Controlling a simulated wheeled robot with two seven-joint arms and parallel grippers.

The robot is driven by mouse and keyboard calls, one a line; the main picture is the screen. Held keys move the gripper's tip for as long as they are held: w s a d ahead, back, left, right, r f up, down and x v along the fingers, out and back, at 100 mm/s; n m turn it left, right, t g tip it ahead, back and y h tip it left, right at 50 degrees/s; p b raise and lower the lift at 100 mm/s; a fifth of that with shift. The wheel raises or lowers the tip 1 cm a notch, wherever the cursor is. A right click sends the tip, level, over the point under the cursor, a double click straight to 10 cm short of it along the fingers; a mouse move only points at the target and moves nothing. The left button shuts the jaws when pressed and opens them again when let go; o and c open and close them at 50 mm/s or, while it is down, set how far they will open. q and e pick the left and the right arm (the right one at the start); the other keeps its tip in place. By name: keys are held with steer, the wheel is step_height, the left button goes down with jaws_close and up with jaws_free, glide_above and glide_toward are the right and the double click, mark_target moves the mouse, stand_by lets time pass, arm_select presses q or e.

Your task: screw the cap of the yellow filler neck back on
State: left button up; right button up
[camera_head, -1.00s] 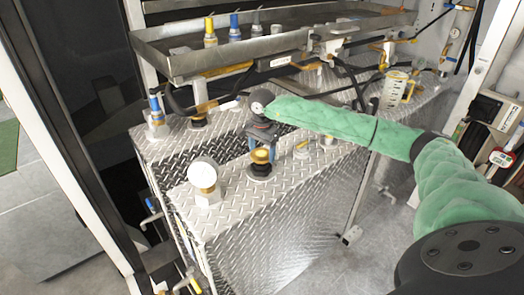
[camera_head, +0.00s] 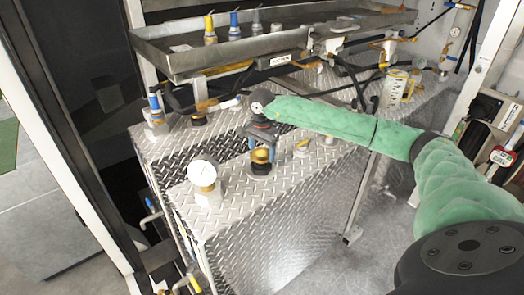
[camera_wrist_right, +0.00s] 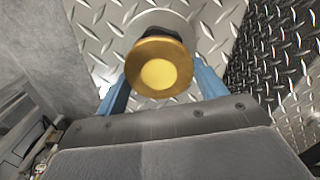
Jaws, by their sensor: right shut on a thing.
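The yellow cap (camera_head: 261,155) sits on or just above the dark filler neck (camera_head: 261,169) on the diamond-plate top. I cannot tell whether any gap lies between them. My right gripper (camera_head: 262,150) points down from above, with its blue fingers on either side of the cap. In the right wrist view the round gold cap (camera_wrist_right: 160,72) lies between the fingers, and they are shut on it. Part of the dark neck shows behind the cap there. The thread is hidden. My left gripper is not in view.
Another dark neck (camera_head: 198,118) is behind left. A metal tray (camera_head: 180,62) with several nozzles hangs above the back. A clear jug (camera_head: 394,88) stands back right.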

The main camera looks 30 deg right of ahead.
steer(key=shift+b, duration=0.65)
stand_by(1.2)
steer(key=shift+f+b, duration=0.6)
stand_by(0.5)
stand_by(0.4)
steer(key=m, duration=0.3)
steer(key=shift+b, duration=0.4)
steer(key=shift+s+m, duration=0.1)
steer(key=shift+m, duration=1)
steer(key=m, duration=0.3)
steer(key=shift+s+m+b, duration=0.1)
steer(key=shift+m+b, duration=0.3)
steer(key=shift+m, duration=0.6)
